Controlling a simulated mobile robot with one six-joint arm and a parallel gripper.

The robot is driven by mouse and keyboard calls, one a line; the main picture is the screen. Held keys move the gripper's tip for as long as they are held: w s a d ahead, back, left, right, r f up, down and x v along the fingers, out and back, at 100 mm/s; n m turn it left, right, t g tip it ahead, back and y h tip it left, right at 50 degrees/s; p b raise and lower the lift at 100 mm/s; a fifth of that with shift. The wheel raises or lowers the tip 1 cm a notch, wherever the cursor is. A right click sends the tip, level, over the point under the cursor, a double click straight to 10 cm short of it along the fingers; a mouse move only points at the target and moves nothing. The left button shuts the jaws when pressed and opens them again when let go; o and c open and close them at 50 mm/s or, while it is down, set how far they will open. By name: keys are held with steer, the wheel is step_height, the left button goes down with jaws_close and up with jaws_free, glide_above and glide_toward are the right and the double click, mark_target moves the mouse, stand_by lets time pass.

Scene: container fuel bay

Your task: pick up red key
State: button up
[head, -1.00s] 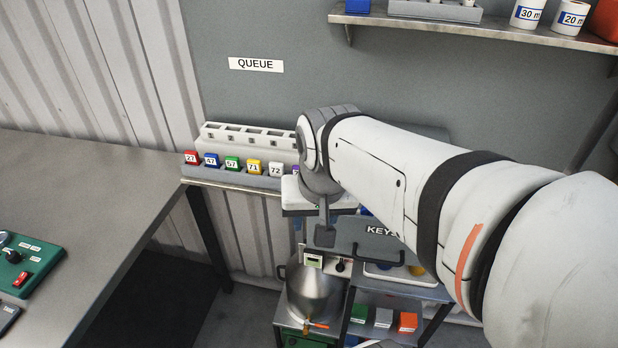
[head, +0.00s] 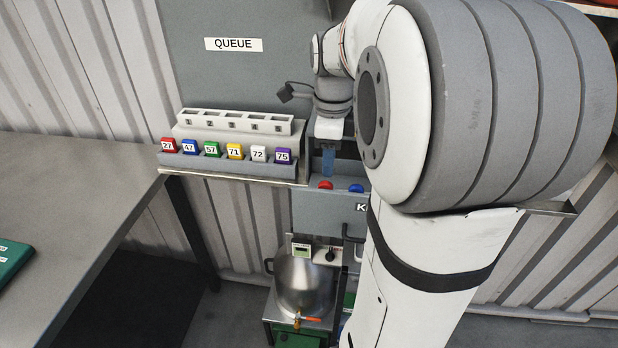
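A red round-topped piece (head: 325,185), which looks like the red key, shows at the top edge of the grey box marked with a K (head: 310,212); the rest of the lettering is covered by my arm. A similar blue piece (head: 356,188) is to its right. My gripper (head: 328,172) points down just above the red piece, apparently without touching it. The fingers are small and seen edge-on, so their opening is unclear. My arm hides the right part of the box.
A rack of numbered coloured tags (head: 228,165) stands left of my gripper, under the QUEUE sign (head: 233,44). A steel pot (head: 304,283) stands below the box. A grey table (head: 60,200) fills the left side.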

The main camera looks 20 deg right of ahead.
mark_target(325, 181)
steer(key=f, duration=0.7)
steer(key=shift+w+a+f+p, duration=0.1)
steer(key=shift+a+p, duration=0.15)
steer(key=shift+p, duration=0.1)
steer(key=shift+c, duration=0.2)
jaws_close()
